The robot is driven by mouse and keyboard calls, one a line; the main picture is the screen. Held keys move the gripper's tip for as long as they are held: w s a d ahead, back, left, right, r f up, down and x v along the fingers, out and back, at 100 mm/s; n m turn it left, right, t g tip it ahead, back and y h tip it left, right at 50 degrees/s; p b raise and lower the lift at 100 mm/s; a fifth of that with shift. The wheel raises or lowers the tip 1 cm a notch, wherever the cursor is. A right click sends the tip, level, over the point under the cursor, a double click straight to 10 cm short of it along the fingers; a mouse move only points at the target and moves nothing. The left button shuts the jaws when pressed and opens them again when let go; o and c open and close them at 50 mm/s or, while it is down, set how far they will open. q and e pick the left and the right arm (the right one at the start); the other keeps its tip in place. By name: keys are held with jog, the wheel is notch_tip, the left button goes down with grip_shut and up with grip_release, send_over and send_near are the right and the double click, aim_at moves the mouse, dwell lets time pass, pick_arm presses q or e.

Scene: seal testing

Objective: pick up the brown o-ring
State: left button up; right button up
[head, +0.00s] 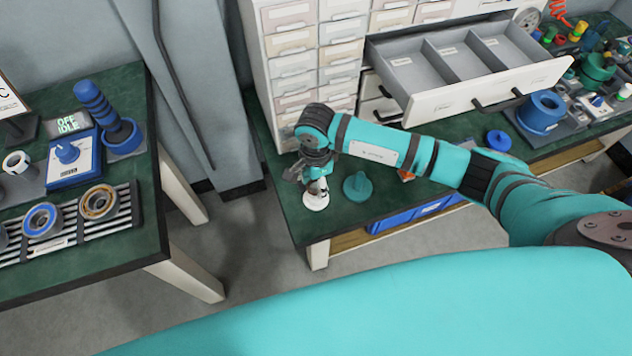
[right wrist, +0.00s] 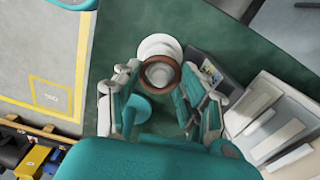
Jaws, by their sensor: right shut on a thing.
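The brown o-ring (right wrist: 161,89) shows in the right wrist view between the fingertips of my right gripper (right wrist: 157,80). It is seen in front of a round white stand (right wrist: 158,45); I cannot tell whether it touches the stand. My right gripper (head: 317,186) is shut on the o-ring. In the head view it points down just above the white stand (head: 316,202), near the front left corner of the green bench, and the o-ring is hard to make out there. My left gripper is not in view.
A teal knobbed piece (head: 357,187) stands right beside the gripper. A drawer cabinet (head: 283,58) with an open drawer (head: 487,93) is behind. A blue spool (head: 540,112) stands further right. The left table (head: 138,226) holds ring-shaped parts and is separated by a floor gap.

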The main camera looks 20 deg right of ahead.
jog(key=r+p, duration=0.1)
jog(key=r, duration=0.2)
jog(key=shift+s+r+p, duration=0.1)
jog(key=shift+s+p, duration=0.2)
jog(key=shift+p, duration=0.05)
jog(key=s+a+r+p, duration=0.1)
jog(key=s+a+p, duration=0.25)
jog(key=s, duration=1.15)
notch_tip(320, 180, up, 7)
jog(key=p, duration=0.5)
jog(key=shift+d+p, duration=0.15)
jog(key=shift+p, duration=0.2)
